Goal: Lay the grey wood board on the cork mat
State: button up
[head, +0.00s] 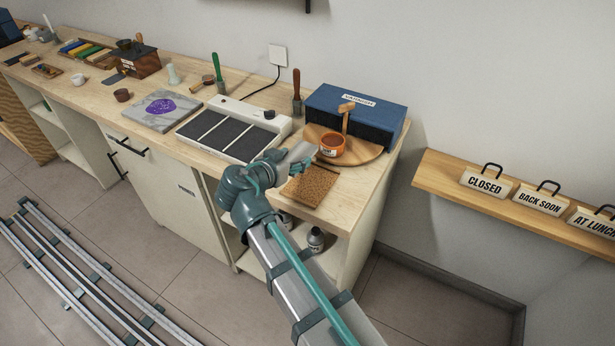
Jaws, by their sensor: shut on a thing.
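My gripper (303,165) is at the right end of the bench, just above the far edge of the brown cork mat (311,188). It is shut on a light grey piece, which appears to be the grey wood board (301,151). The board is tilted and small in view, and my wrist and fingers hide part of it. The mat lies flat near the bench's front edge, and nothing is seen lying on it.
A blue box (375,121) stands behind. Left is a white device with dark panels (222,133), then a grey slab with purple powder (150,122). A sign shelf (440,179) is at right.

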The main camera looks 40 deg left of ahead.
jog(key=p, duration=0.1)
send_over(307, 187)
notch_tip(307, 187, down, 5)
jog(key=shift+d+r, duration=0.1)
jog(key=shift+f+p, duration=0.6)
jog(key=shift+f, duration=0.8)
jog(key=shift+f, duration=0.15)
jog(key=o, duration=1.2)
jog(key=shift+r, duration=0.2)
jog(key=b+v, duration=0.3)
jog(key=v, duration=0.9)
